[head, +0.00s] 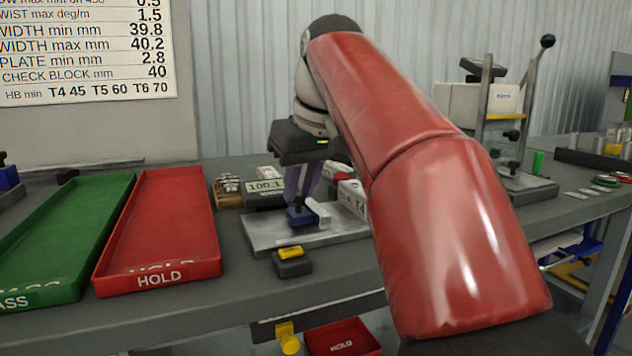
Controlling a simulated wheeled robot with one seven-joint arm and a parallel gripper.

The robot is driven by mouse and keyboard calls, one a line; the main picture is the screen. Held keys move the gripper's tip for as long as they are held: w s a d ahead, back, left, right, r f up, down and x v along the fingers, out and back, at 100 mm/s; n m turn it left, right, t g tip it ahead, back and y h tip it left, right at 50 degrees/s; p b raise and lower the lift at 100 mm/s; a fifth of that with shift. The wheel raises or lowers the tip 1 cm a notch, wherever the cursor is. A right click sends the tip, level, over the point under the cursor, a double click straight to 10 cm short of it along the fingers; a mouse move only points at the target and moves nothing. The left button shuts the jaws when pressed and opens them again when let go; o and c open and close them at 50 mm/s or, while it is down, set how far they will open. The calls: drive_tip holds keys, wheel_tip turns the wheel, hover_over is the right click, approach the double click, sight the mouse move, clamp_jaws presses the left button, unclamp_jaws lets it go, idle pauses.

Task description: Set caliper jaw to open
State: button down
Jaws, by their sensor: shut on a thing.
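My gripper (299,203) points down over a grey metal plate (262,240) on the bench, below the dark wrist body. Its fingers are shut on a small blue block (301,219), which seems to be the caliper's jaw piece. A pale metal piece (319,213) stands right beside the block, on its right. A digital readout (266,187) behind the plate shows what looks like 100.1. My red arm hides the right end of the plate and part of what lies behind it. The exact jaw gap is too small to tell.
A red HOLD tray (160,225) and a green tray (65,235) lie to the left. A dark block with a yellow top (291,259) sits at the plate's front edge. A lever press (510,130) stands at the right. A red bin (342,338) is below the bench.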

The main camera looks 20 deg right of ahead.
drive_tip(key=shift+a, duration=0.2)
drive_tip(key=c, duration=1.3)
unclamp_jaws()
drive_tip(key=shift+a, duration=0.15)
drive_tip(key=shift+o, duration=0.2)
drive_tip(key=p+v, duration=0.2)
drive_tip(key=v, duration=0.5)
drive_tip(key=shift+s+r, duration=0.2)
drive_tip(key=shift+r, duration=0.2)
